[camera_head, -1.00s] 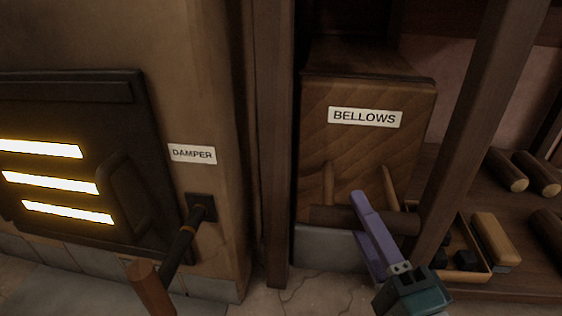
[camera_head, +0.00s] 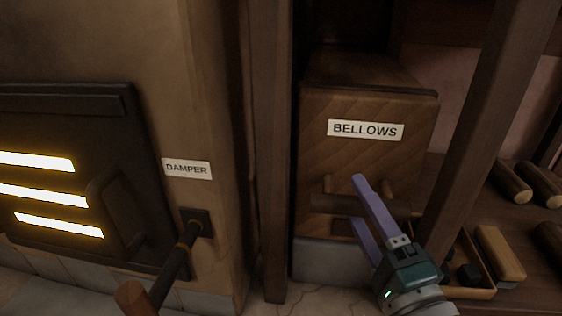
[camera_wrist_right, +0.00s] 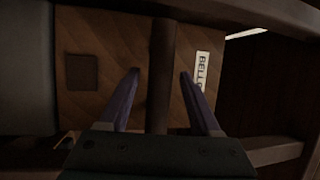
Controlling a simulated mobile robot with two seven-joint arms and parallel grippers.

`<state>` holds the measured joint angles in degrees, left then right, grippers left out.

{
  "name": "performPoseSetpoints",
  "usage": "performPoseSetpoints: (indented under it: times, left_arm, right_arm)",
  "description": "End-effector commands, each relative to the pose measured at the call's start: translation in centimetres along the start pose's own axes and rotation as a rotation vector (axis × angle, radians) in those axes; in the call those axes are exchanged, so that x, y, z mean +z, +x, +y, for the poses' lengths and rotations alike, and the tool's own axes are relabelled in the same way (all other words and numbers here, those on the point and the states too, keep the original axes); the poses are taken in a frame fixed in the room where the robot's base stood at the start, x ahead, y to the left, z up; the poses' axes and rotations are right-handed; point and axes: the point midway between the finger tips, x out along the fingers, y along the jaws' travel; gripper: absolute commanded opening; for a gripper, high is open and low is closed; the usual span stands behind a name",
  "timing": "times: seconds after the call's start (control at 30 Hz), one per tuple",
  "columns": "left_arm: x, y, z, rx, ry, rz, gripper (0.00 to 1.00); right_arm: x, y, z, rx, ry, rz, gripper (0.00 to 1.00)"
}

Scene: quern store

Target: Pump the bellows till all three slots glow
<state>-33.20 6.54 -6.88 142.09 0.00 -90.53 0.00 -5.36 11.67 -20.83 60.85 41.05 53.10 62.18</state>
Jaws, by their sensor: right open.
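The wooden bellows (camera_head: 370,105) stands between two posts, and its label also shows in the right wrist view (camera_wrist_right: 203,75). A dark handle bar (camera_head: 330,203) crosses its lower front. My right gripper (camera_head: 355,200) is open at this bar. In the right wrist view, the bar (camera_wrist_right: 161,75) runs between its two purple fingers (camera_wrist_right: 160,74), with a gap on each side. The three slots (camera_head: 45,195) in the dark furnace door at left all glow bright yellow-white. My left gripper is not in view.
A damper lever (camera_head: 170,262) with a brown grip sticks out beside the furnace. A post (camera_head: 478,130) rises close right of the bellows. A tray (camera_head: 478,262) with dark lumps, a wooden brush-like block (camera_head: 500,252) and logs (camera_head: 515,183) lie at right.

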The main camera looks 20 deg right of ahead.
Motion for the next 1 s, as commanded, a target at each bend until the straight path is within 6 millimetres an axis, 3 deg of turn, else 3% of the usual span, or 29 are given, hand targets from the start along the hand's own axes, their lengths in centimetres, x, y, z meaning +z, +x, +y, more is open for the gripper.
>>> performPoseSetpoints:
  times: [0.27, 0.7, 1.0]
  left_arm:
    - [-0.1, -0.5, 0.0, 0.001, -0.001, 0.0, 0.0]
    - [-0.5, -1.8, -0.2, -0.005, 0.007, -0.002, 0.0]
    - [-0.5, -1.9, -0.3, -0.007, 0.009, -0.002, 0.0]
  right_arm:
    - [0.0, -1.1, -0.1, 0.004, 0.0, -0.001, 0.64]
    - [0.0, -9.0, 0.0, 0.002, 0.0, -0.001, 0.64]
    - [-0.1, -9.9, 0.0, 0.0, 0.0, -0.001, 0.64]
